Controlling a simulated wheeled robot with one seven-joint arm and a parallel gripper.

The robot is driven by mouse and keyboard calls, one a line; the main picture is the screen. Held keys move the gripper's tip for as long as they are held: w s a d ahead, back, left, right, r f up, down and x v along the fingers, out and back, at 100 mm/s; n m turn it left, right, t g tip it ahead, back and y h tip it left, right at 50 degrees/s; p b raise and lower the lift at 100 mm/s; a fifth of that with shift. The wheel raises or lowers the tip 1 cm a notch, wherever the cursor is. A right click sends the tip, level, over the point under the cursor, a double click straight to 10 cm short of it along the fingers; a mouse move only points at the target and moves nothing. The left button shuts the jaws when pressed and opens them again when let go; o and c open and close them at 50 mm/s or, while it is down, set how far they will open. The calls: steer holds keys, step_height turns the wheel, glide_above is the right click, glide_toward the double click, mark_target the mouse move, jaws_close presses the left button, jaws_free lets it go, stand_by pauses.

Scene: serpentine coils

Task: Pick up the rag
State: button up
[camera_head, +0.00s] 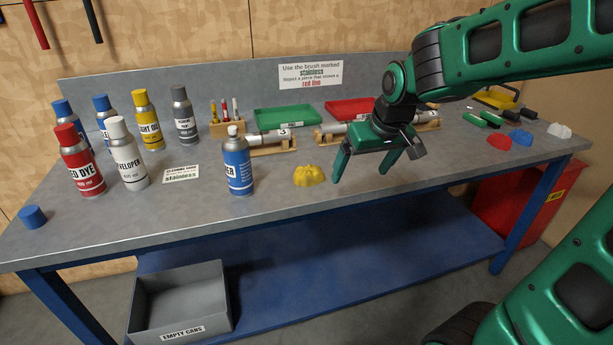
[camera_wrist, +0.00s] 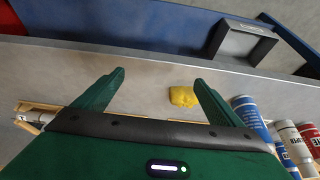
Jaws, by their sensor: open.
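A crumpled yellow rag (camera_head: 309,176) lies on the grey bench top near its front edge. In the wrist view the yellow rag (camera_wrist: 183,96) shows between the fingers, closer to the right finger. My gripper (camera_head: 378,167) is open and empty, above the bench and to the right of the yellow rag in the head view. Its two fingers also show in the wrist view (camera_wrist: 160,77). Three more crumpled cloths lie at the bench's right: red (camera_head: 499,141), blue (camera_head: 521,137) and white (camera_head: 559,130).
A blue-labelled can (camera_head: 238,168) stands left of the yellow rag. Several other cans stand farther left. Metal cylinders on wooden stands (camera_head: 268,139), a green tray (camera_head: 286,118) and a red tray (camera_head: 352,109) are behind. A grey bin (camera_head: 222,308) sits below.

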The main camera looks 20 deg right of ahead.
steer(key=n+t+y, duration=0.1)
steer(key=n, duration=0.1)
glide_toward(311, 171)
steer(key=x, duration=0.4)
steer(key=shift+s+a, duration=0.1)
steer(key=shift+a, duration=0.2)
steer(key=shift+t, duration=0.3)
steer(key=shift+d+x, duration=0.15)
steer(key=shift+x, duration=1.55)
steer(key=shift+d+x, duration=0.15)
steer(key=shift+x, duration=1.55)
steer(key=shift+d, duration=0.1)
steer(key=c, duration=1.1)
